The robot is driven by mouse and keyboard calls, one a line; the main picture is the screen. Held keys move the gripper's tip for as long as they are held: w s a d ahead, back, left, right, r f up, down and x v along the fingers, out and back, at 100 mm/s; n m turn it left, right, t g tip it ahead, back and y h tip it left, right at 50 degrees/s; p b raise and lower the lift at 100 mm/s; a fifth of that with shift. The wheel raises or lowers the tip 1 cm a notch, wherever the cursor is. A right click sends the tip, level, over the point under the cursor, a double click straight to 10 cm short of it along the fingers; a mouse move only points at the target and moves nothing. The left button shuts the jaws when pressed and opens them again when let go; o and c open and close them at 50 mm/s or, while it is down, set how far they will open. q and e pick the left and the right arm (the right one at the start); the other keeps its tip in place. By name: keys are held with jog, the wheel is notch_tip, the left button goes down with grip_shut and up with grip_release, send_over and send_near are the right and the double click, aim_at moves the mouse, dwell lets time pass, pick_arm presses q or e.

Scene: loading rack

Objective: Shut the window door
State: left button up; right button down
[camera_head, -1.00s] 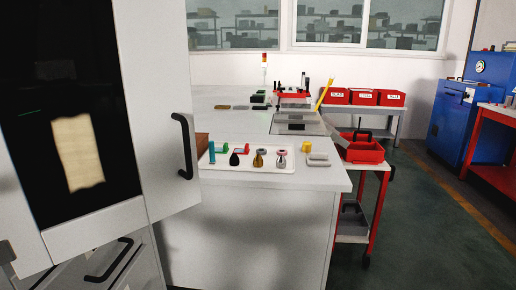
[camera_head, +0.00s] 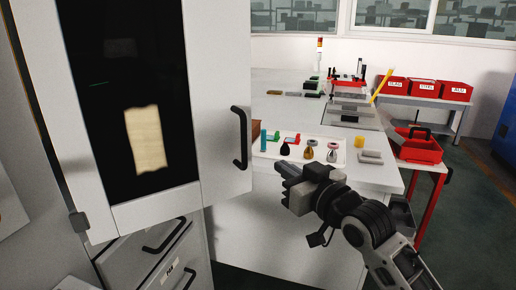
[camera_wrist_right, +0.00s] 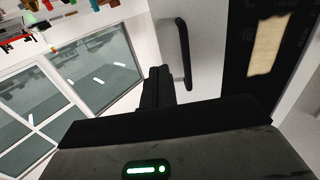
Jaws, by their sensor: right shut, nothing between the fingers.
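The window door (camera_head: 222,90) is a white panel with a dark glass pane and a black vertical handle (camera_head: 240,138) on its right side. It stands ajar, swung out from the cabinet at the left of the head view. My right gripper (camera_head: 284,184) is shut and empty, to the right of the door and apart from the handle. In the right wrist view the shut fingers (camera_wrist_right: 157,88) are just left of the handle (camera_wrist_right: 183,54), and the door's white face (camera_wrist_right: 212,45) is behind it. My left gripper is not in view.
A white counter (camera_head: 370,176) with a tray (camera_head: 345,158) of small parts lies right of the door. Drawers with black handles (camera_head: 163,236) are below the door. A red-framed cart with a red bin (camera_head: 415,150) stands further right.

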aim_at(251, 146)
jog(key=p+x, duration=0.1)
jog(key=x, duration=0.8)
jog(key=shift+w+a, duration=0.2)
jog(key=shift+w, duration=0.05)
jog(key=shift+w+a, duration=0.25)
jog(key=shift+w, duration=0.25)
